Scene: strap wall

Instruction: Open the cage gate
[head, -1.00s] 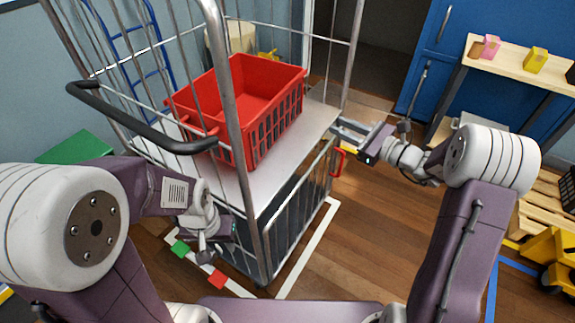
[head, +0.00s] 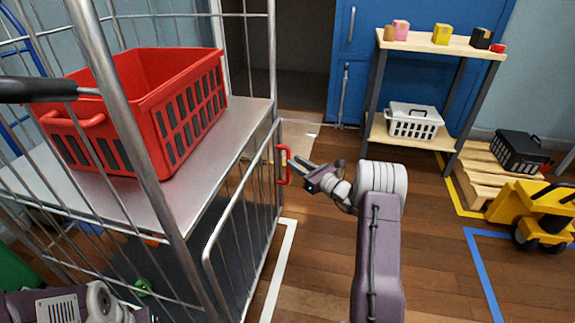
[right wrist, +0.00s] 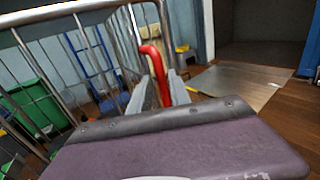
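The cage trolley's low wire gate (head: 243,190) stands along the cage's right side in the head view. Its red handle (head: 285,166) sits at the far end of the gate, near the far post. My right gripper (head: 300,168) is at the handle, fingers apart and pointing at it. In the right wrist view the red handle (right wrist: 157,72) shows between the two fingers (right wrist: 162,92); I cannot tell whether they touch it. My left wrist shows at the bottom left corner of the head view; its fingertips are cut off.
A red basket (head: 150,105) sits on the cage's shelf (head: 215,150). Wooden floor right of the gate is open. A shelf rack (head: 455,44) with small boxes and a white basket (head: 413,122) stands behind, with a yellow toy truck (head: 530,212) at the right.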

